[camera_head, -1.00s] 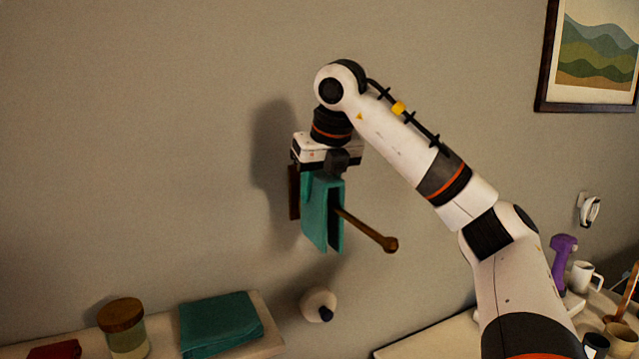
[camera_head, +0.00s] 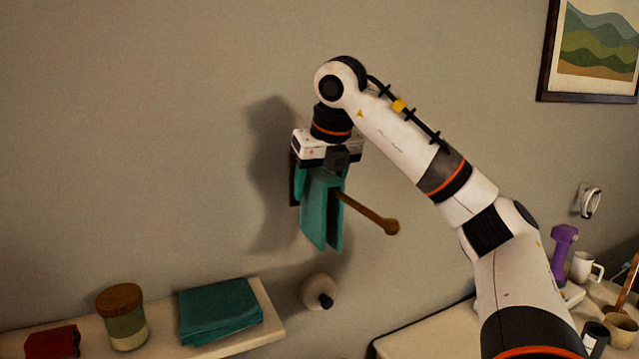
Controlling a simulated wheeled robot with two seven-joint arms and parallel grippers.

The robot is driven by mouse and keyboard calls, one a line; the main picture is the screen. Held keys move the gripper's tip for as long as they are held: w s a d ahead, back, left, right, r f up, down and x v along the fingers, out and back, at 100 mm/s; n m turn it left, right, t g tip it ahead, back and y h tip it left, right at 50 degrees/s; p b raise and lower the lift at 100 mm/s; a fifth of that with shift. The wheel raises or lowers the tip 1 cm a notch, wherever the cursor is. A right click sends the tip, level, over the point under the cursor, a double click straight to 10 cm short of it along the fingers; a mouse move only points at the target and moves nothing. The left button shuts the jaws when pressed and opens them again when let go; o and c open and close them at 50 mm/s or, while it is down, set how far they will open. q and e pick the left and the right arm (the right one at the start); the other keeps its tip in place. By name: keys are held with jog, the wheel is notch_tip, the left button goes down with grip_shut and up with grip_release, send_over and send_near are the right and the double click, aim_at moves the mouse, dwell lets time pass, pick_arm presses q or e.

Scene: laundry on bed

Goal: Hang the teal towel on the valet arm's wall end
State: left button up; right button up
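The teal towel (camera_head: 318,215) hangs folded over the wall end of the valet arm (camera_head: 368,212), a brown wooden rod with a ball tip that sticks out from a dark wall plate (camera_head: 293,190). Its two flaps hang down on either side of the rod. My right gripper (camera_head: 325,165) points down from above, right at the towel's top edge. Its fingertips are hidden by its body and the cloth, so I cannot tell whether it grips the towel. My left gripper is out of view.
A shelf (camera_head: 262,310) at lower left holds folded teal cloth (camera_head: 220,310), a jar (camera_head: 125,318) and a red item (camera_head: 52,342). A round knob-like thing (camera_head: 318,291) is below the towel. A mug (camera_head: 582,268) and purple object (camera_head: 563,252) stand at right.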

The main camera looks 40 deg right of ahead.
jog(key=p+v, duration=0.4)
jog(key=v, duration=0.8)
